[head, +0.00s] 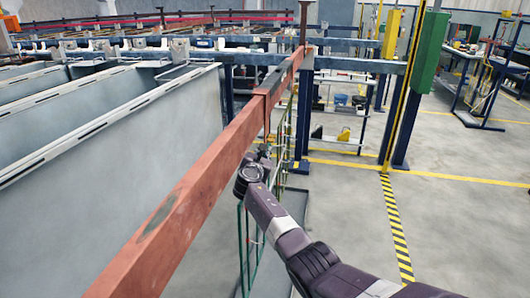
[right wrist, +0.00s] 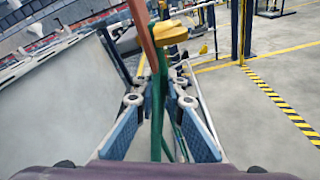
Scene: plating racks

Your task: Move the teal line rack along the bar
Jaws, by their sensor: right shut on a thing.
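The reddish-brown bar (head: 215,150) runs from the lower left to the upper middle of the head view, and its near part shows in the right wrist view (right wrist: 142,30). The teal rack (head: 246,240) is a thin green frame hanging below the bar. Part of it is hidden behind my right arm. My right gripper (head: 262,156) is at the bar's right side, high on the rack. In the right wrist view its fingers are closed around a teal upright (right wrist: 157,125) of the rack. My left gripper is not in view.
Grey tanks (head: 130,130) stand to the left of the bar. A blue post and beam frame (head: 350,64) stands at the bar's far end. A green box (head: 428,52) is on a post to the right. The floor at right is open, with a yellow-black stripe (head: 395,225).

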